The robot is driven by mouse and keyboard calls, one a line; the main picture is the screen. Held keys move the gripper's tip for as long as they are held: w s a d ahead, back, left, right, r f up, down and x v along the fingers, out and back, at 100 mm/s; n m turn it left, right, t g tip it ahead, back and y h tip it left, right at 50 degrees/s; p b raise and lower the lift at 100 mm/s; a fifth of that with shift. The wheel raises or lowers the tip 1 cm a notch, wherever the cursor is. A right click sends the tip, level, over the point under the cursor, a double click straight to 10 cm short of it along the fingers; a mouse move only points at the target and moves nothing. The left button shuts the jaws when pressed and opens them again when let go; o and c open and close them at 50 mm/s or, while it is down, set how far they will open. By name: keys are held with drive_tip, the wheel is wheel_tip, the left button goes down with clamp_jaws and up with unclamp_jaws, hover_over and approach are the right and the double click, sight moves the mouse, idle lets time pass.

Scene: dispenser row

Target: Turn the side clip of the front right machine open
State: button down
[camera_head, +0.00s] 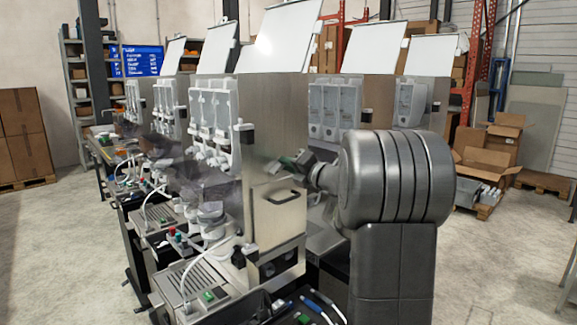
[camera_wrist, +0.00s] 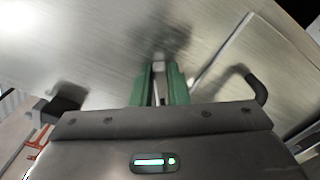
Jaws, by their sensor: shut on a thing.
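The front right machine (camera_head: 258,110) stands nearest, with a tall bare metal side panel facing right. My gripper (camera_head: 285,161) is at this panel, above its black handle (camera_head: 283,197). In the wrist view, the green fingers of my gripper (camera_wrist: 160,74) point at the panel and are shut on a small pale piece, the side clip (camera_wrist: 158,68). The fingers hide most of it, so its angle cannot be told. The black handle (camera_wrist: 258,88) shows to the right of the fingers there. In the head view the clip is hidden behind the fingers.
A dark block (camera_head: 246,133) sticks out at the panel's front edge, up and left of my gripper. More machines stand in a row behind. Tubes and a drip tray (camera_head: 195,285) are at the lower front. Cardboard boxes (camera_head: 488,158) lie at the right, with open floor before them.

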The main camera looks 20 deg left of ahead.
drive_tip(key=m+p, duration=0.1)
drive_tip(key=m, duration=0.5)
drive_tip(key=shift+f+p, duration=0.15)
drive_tip(key=shift+p, duration=0.2)
drive_tip(key=shift+m, duration=0.4)
drive_tip(key=c, duration=1.4)
unclamp_jaws()
drive_tip(key=shift+d, duration=0.15)
drive_tip(key=b+v, duration=0.3)
drive_tip(key=v, duration=1)
drive_tip(key=shift+d, duration=0.3)
drive_tip(key=shift+s, duration=0.15)
